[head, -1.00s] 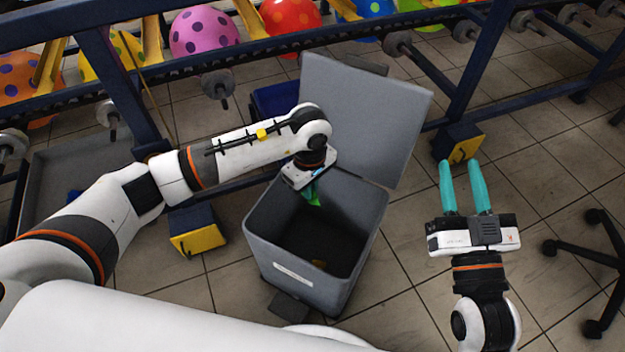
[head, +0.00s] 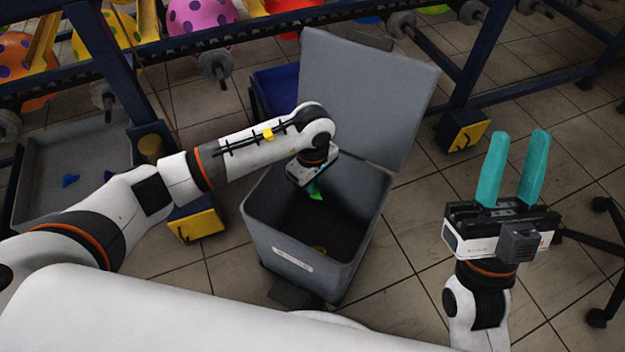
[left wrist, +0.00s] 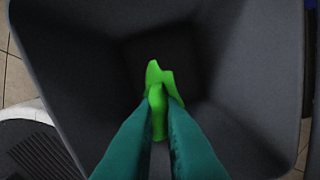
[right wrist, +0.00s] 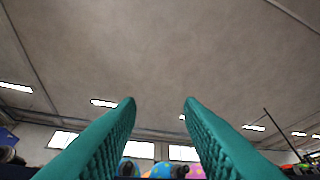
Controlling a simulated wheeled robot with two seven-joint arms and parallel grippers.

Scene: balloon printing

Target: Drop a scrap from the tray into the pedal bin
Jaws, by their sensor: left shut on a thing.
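My right gripper (head: 513,170) is open and empty, right of the bin, fingers up.
A dark blue rack with balloons (head: 200,20) runs along the back. A blue container (head: 275,90) stands behind the bin. Yellow-and-blue blocks (head: 195,224) sit at the rack's feet. A black chair base (head: 600,240) is at the right edge. Tiled floor is free right of the bin.

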